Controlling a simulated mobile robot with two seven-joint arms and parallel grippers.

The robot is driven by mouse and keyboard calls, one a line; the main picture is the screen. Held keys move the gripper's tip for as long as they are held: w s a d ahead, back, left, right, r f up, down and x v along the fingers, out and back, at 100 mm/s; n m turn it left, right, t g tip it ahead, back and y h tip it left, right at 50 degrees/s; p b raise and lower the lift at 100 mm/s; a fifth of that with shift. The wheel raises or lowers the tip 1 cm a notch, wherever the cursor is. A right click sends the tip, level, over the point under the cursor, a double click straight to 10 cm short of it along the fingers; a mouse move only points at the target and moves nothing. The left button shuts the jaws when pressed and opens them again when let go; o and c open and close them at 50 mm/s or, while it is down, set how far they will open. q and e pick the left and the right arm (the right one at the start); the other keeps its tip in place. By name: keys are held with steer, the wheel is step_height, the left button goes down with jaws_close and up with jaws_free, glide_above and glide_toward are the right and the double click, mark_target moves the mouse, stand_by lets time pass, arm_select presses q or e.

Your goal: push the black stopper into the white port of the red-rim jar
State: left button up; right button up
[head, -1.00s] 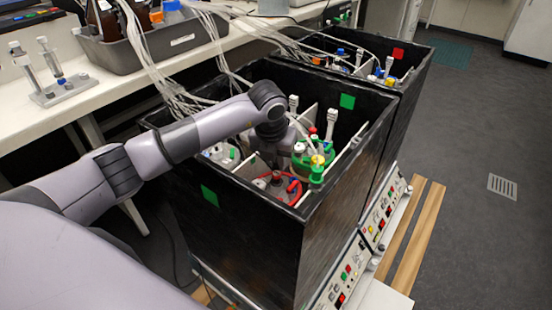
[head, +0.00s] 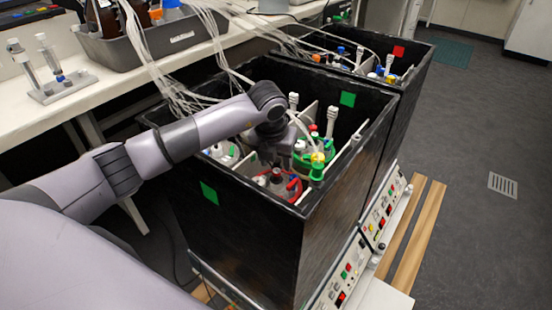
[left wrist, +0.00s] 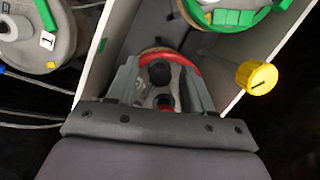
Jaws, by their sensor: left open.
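The red-rim jar (head: 295,190) stands in the near corner of the front black box, partly hidden by my left gripper (head: 270,163). In the left wrist view its red rim (left wrist: 180,59) curves behind the fingers. My left gripper (left wrist: 160,88) is open, its two grey fingers apart over the jar's lid. A round black top, which looks like the black stopper (left wrist: 160,73), shows between the fingers; I cannot tell whether it touches them or how deep it sits. A second dark fitting lies just below it. I cannot make out the white port clearly. My right gripper is out of view.
A green-rim jar (left wrist: 224,17) with a yellow cap (left wrist: 257,77) nearby stands beyond a white divider (left wrist: 236,88). Another lidded jar (left wrist: 38,38) is at left. The black box's walls (head: 250,215) surround the jars, and white tubes run in from the bench.

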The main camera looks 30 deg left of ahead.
arm_select(q)
steer(key=v, duration=0.7)
steer(key=shift+r, duration=0.1)
